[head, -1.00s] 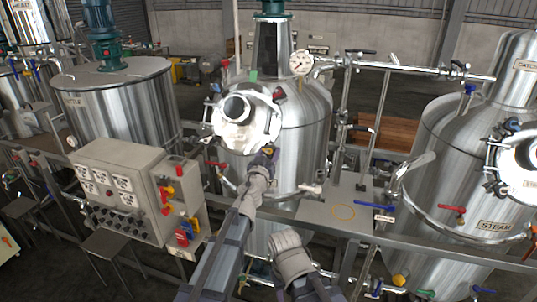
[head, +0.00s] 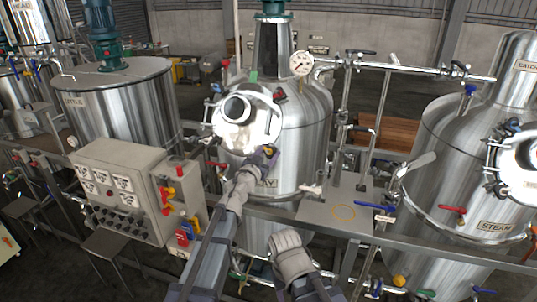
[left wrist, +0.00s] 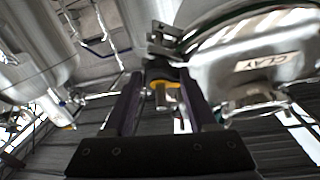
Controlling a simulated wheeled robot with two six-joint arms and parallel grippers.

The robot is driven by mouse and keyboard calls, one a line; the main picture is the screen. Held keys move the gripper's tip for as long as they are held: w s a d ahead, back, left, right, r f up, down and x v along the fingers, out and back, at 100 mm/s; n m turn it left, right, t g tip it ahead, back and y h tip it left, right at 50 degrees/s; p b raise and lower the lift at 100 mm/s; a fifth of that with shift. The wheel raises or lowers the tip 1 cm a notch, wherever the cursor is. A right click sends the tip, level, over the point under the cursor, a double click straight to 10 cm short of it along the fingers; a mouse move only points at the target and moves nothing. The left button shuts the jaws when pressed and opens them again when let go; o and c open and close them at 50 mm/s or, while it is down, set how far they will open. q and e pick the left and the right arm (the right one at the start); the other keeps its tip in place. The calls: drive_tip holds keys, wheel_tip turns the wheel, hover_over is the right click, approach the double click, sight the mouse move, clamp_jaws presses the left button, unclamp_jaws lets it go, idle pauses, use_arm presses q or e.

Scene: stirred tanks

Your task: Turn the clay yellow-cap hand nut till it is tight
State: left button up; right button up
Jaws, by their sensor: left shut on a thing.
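The clay tank (head: 302,125) is a shiny steel vessel in the middle of the head view. Its label (head: 267,185) is partly covered by my arm there and reads CLAY in the left wrist view (left wrist: 268,62). The yellow-cap hand nut (head: 268,151) sits at the lower right edge of the tank's round front door (head: 236,133). My left gripper (head: 262,157) is at this nut, shut on it. In the left wrist view, the yellow cap (left wrist: 164,84) shows between the two dark fingers (left wrist: 163,90). How tight the nut is cannot be seen. My right gripper is not in view.
A grey control box (head: 125,193) stands at left. A steel bench plate (head: 330,215) with pipes and a blue-handled valve lies right of the clay tank. The steam tank (head: 470,150) stands at far right. A pressure gauge (head: 301,64) is above the clay tank.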

use_arm(q)
drive_tip(key=shift+m+g+h, duration=0.4)
drive_tip(key=shift+m+h, duration=0.2)
drive_tip(key=shift+m, duration=0.7)
drive_tip(key=o, duration=1.4)
drive_tip(key=shift+c, duration=0.2)
drive_tip(key=shift+s+a, duration=0.1)
drive_tip(key=v, duration=0.7)
drive_tip(key=shift+s+a+p, duration=0.2)
drive_tip(key=shift+s+p, duration=0.05)
drive_tip(key=shift+p, duration=0.05)
